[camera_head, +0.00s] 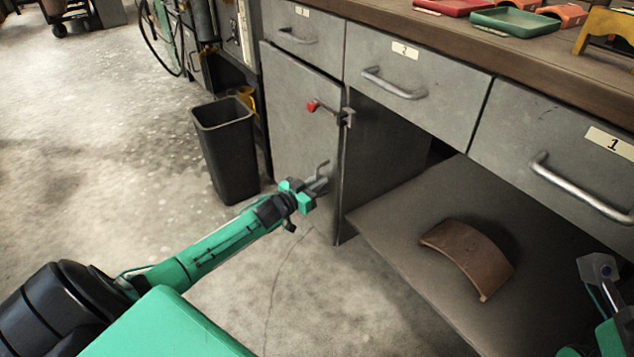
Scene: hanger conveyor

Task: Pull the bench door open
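The grey bench door (300,130) is the panel at the left end of the bench, below the small drawer. A latch with a red knob (312,106) is near its upper right edge. My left gripper (321,179) is low in front of the door, close to its right edge. A small grey hooked piece beside the fingers may be the door handle; I cannot tell whether the fingers surround it. The finger gap is too small to read. My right gripper (598,272) is partly in view at the right edge, and its opening is unclear.
A black bin (226,150) stands on the floor left of the door. Drawers with metal handles (393,84) run above an open shelf (400,222) holding a curved brown piece (466,254). Trays (514,22) sit on the bench top.

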